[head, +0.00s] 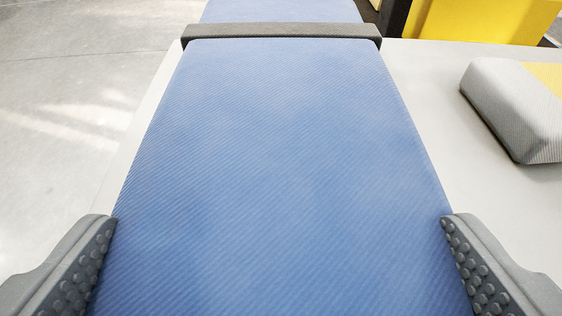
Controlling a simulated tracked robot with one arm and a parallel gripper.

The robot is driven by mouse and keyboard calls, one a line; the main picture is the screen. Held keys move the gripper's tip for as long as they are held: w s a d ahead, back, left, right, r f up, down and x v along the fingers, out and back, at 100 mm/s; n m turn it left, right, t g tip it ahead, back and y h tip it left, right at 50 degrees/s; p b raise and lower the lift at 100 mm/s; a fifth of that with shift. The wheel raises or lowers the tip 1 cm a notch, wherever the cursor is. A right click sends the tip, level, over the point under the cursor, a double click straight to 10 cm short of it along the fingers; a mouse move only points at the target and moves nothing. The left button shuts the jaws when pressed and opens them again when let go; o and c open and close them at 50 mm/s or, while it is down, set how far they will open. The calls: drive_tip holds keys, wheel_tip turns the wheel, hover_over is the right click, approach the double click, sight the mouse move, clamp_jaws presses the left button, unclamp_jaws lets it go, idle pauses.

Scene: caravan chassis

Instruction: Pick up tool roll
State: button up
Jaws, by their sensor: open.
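A long blue ribbed roll with a dark grey strap (282,32) across its far part fills the middle of the view; I take it to be the tool roll (275,150). It lies on a pale flat surface and runs away from me, past the top edge of the view. My gripper (282,225) is open, with one grey finger with a studded pad at each side of the roll's near part. Both fingers appear very close to its sides; I cannot tell whether they touch. The near end of the roll is out of view.
A grey and yellow block (515,110) lies on the pale surface (430,100) at the right. A yellow object (480,20) with a dark edge stands at the back right. At the left, beyond the surface's edge, is a light concrete floor (70,110), clear where visible.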

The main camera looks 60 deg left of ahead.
drive_tip(key=c, duration=2.1)
